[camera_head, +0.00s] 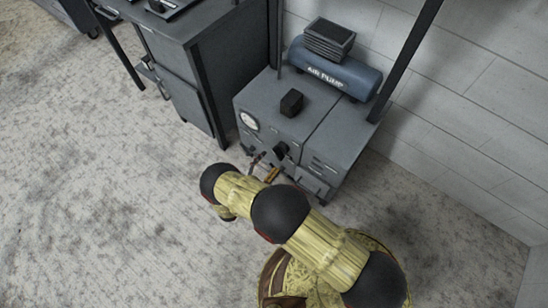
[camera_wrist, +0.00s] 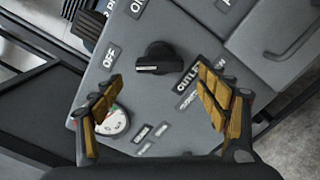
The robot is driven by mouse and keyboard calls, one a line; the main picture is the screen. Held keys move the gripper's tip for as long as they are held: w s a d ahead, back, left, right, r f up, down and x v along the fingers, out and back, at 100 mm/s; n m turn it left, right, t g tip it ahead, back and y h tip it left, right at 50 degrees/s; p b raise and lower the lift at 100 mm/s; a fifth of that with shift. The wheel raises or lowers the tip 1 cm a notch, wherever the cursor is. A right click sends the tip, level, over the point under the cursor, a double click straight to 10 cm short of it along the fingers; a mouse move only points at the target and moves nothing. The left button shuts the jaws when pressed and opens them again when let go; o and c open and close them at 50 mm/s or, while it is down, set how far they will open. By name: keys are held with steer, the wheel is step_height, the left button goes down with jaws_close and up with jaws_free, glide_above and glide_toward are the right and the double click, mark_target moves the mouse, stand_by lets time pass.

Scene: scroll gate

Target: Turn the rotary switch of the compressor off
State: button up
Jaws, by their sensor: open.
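The compressor (camera_head: 262,108) is a grey cabinet with a blue air pump tank on top, standing against the wall in the head view. Its rotary switch (camera_wrist: 156,58) is a black knob on the grey front panel, seen in the wrist view below an "OFF" label on the left and another label at the top right. The knob also shows in the head view (camera_head: 281,149). My gripper (camera_wrist: 162,103) is open and empty, its two yellow-padded fingers spread in front of the panel. The knob lies between and beyond the fingertips, apart from both.
A round gauge (camera_wrist: 114,121) sits behind the left finger on the panel. A blue tank (camera_head: 335,70) with a black ribbed part and a small black box (camera_head: 291,102) are on the compressor. A dark cabinet (camera_head: 190,70) stands to the left. Dark posts rise beside the compressor.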

steer(key=v, duration=0.6)
steer(key=shift+s+a, duration=0.25)
steer(key=shift+s, duration=0.1)
